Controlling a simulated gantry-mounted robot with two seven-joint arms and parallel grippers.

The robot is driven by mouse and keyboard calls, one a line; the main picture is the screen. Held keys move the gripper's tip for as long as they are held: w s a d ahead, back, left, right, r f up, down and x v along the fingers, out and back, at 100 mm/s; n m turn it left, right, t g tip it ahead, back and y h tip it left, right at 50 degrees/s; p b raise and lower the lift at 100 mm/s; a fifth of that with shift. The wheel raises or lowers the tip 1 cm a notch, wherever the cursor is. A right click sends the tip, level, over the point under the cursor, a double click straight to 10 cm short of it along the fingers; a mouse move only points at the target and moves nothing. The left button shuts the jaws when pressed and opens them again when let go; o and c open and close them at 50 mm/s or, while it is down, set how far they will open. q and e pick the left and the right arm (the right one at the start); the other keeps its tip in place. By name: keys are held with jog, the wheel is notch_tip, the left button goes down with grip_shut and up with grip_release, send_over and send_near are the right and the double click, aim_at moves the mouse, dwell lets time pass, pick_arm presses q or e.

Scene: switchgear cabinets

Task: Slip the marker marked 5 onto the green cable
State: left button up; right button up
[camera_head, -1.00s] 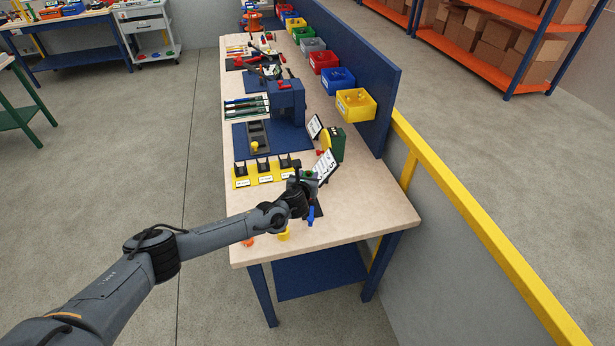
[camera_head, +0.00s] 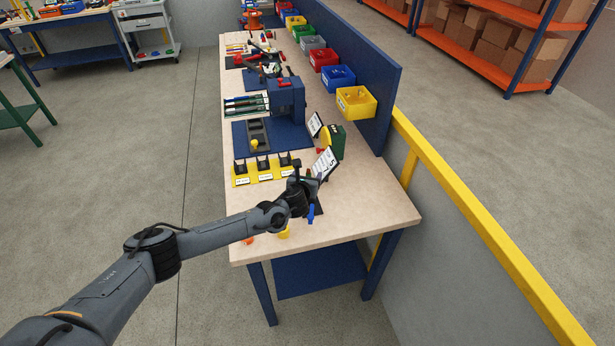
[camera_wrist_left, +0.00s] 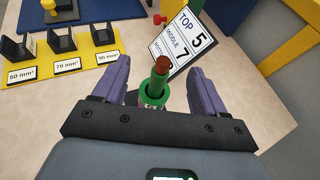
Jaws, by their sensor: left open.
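The green cable (camera_wrist_left: 157,78) stands upright with a bare copper-coloured end, between the fingers of my left gripper (camera_wrist_left: 160,84) in the left wrist view. A wider green ring (camera_wrist_left: 153,93) sits around it lower down; I see no number on it and cannot tell whether it is the marker marked 5. My left gripper is open, with a finger on each side of the cable and gaps between. In the head view the left gripper (camera_head: 307,184) is over the near part of the bench and hides the cable. My right gripper is not in view.
A white card (camera_wrist_left: 183,45) reading TOP 5, MIDDLE 7 stands just beyond the cable. A yellow strip (camera_head: 241,181) with black holders stands to the left. Small blue (camera_head: 311,214), yellow (camera_head: 284,233) and orange (camera_head: 249,241) items are near the front edge. The bench's right front (camera_head: 375,205) is clear.

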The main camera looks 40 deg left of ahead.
pick_arm(q)
jog(key=shift+s+d+r, duration=0.25)
jog(key=shift+s, duration=0.2)
jog(key=v, duration=0.9)
jog(key=shift+s+d, duration=0.15)
jog(key=shift+s, duration=0.15)
